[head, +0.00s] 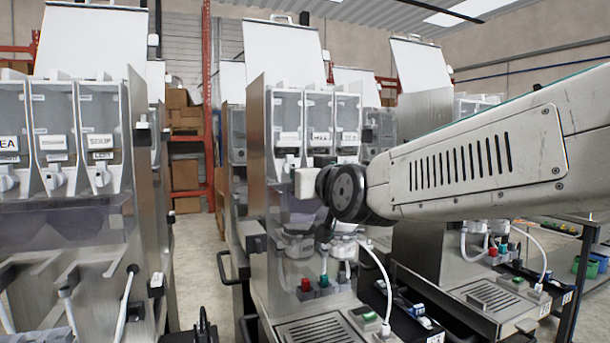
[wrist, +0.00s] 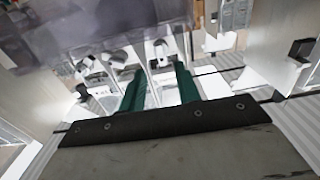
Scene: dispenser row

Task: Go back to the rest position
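My gripper (wrist: 158,85) shows in the wrist view with two green fingers apart and nothing seen between them. Beyond the fingers are white dispenser parts with knobs, blurred and tilted; I cannot tell whether the fingers touch any of them. In the head view my arm reaches in from the right to the front of the middle dispenser machine (head: 257,190). The gripper itself cannot be made out there.
A left dispenser machine (head: 145,215) with clear bins stands close by. A right machine (head: 425,245) stands below my arm. A drip tray (head: 318,330) and red and green buttons are under the middle bins. A floor gap (head: 196,255) lies between the left and middle machines.

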